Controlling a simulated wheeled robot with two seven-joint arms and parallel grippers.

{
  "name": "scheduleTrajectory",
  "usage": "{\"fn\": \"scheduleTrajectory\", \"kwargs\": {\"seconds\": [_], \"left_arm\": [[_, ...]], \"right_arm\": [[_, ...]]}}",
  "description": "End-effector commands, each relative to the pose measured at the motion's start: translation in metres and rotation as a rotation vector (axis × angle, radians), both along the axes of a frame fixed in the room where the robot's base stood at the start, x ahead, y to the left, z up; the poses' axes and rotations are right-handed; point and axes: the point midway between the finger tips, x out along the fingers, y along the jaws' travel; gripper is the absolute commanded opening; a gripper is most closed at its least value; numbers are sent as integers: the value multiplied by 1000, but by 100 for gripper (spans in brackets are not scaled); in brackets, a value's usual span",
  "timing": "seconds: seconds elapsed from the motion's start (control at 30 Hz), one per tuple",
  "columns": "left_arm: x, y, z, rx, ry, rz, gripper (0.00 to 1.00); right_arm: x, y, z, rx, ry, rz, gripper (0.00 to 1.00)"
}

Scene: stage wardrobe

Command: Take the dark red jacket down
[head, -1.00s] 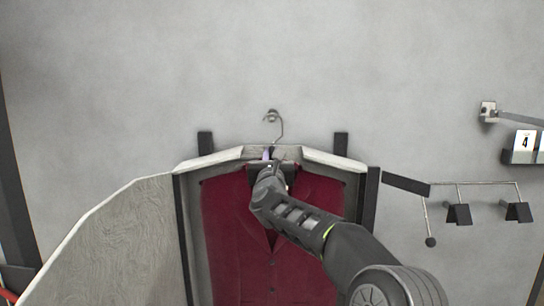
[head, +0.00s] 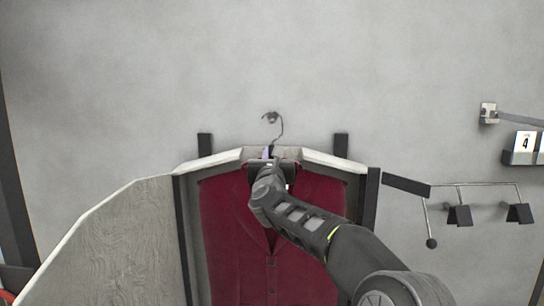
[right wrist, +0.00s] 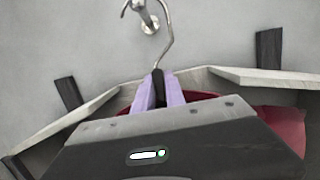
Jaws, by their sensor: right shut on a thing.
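The dark red jacket (head: 232,230) hangs front-on inside a shallow grey wall frame, on a hanger (head: 280,135) with a thin metal hook. The hanger's hook reaches up to a metal wall hook (head: 270,117); I cannot tell whether they touch. My right gripper (head: 268,155) is at the jacket's collar and covers part of it. In the right wrist view its pale purple fingers (right wrist: 159,92) are shut on the dark hanger neck (right wrist: 158,78), just under the metal hook. The jacket's shoulder (right wrist: 285,125) shows behind the gripper. My left gripper is not in view.
The frame has sloping pale top edges (head: 212,160) and dark posts (head: 371,205). A pale wood-grain panel (head: 120,240) stands at the left. At the right are a wall rail with dark clips (head: 459,215) and a card marked 4 (head: 524,141). The wall above is bare.

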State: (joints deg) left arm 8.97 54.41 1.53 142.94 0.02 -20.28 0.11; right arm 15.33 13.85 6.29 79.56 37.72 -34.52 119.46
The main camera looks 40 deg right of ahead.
Motion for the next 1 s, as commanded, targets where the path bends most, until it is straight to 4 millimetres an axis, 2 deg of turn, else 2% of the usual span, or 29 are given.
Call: {"fn": "scheduleTrajectory", "kwargs": {"seconds": [1.0], "left_arm": [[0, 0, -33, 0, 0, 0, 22]], "right_arm": [[-42, 31, 2, -1, -5, -1, 0]]}}
